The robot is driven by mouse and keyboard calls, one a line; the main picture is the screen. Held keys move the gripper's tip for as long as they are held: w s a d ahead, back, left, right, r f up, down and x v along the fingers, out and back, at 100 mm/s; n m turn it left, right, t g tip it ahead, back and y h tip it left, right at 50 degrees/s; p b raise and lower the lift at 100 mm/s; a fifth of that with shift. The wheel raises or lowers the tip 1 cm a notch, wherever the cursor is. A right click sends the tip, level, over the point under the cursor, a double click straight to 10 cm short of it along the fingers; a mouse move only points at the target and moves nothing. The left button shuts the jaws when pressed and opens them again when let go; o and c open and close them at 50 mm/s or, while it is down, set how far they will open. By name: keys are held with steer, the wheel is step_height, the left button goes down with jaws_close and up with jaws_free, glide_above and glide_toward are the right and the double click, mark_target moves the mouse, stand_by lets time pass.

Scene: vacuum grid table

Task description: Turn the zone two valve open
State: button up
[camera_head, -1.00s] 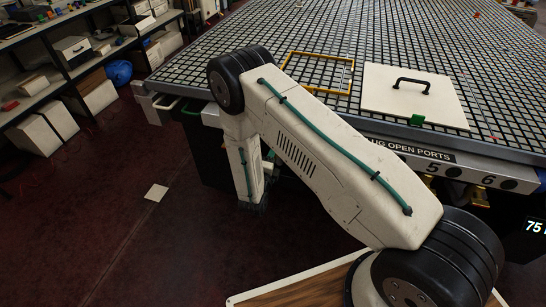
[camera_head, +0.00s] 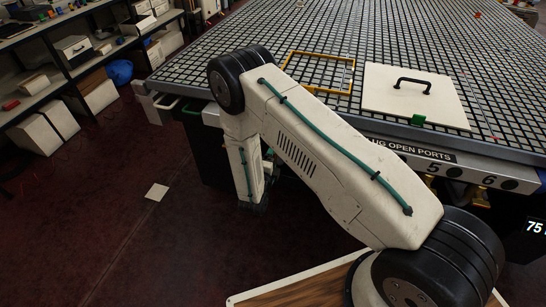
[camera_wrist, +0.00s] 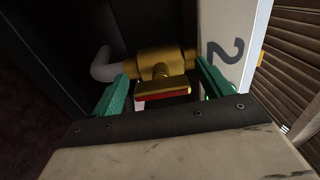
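In the wrist view, a brass valve (camera_wrist: 158,62) sits on a pipe under the table. A white panel (camera_wrist: 226,45) with a dark "2" is beside it on the right. The valve's flat handle (camera_wrist: 163,90), brass on top with a red edge, lies crosswise between the fingers. My gripper (camera_wrist: 163,74) is open, with one green finger to the left of the handle and one to the right. Small gaps seem to show on both sides. In the head view my arm hides the valve and the gripper.
The grid table (camera_head: 225,62) spans the back, with a white plate with a black handle (camera_head: 415,95) and a yellow frame (camera_head: 318,91) on it. Storage shelves (camera_head: 60,65) stand left; the floor (camera_head: 95,215) between is mostly clear.

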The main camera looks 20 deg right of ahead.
steer(key=v, duration=0.8)
steer(key=shift+w, duration=0.1)
stand_by(0.3)
